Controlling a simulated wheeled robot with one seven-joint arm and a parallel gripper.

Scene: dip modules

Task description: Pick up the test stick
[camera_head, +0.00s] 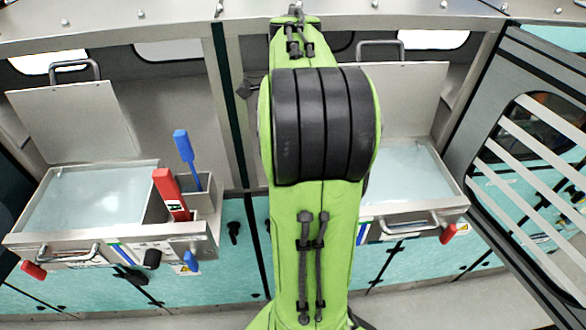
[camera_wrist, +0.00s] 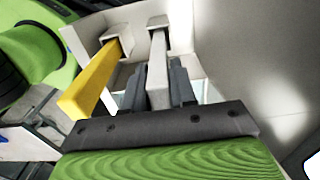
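In the wrist view my gripper (camera_wrist: 159,82) has its two dark fingers on either side of a grey-white stick (camera_wrist: 157,72). The fingers lie very close to its sides; I cannot tell whether they press on it. The stick's far end sits in a pale square holder (camera_wrist: 160,21). A yellow stick (camera_wrist: 92,82) leans in the neighbouring holder to the left, apart from the fingers. Nothing visible says which is the test stick. In the head view my green arm hides my gripper and both of these sticks.
In the head view, a left basin (camera_head: 90,200) with its lid up has a red stick (camera_head: 171,194) and a blue stick (camera_head: 186,158) at its right side. A right basin (camera_head: 405,175) stands partly behind my arm. A slatted grey frame (camera_head: 535,135) is at right.

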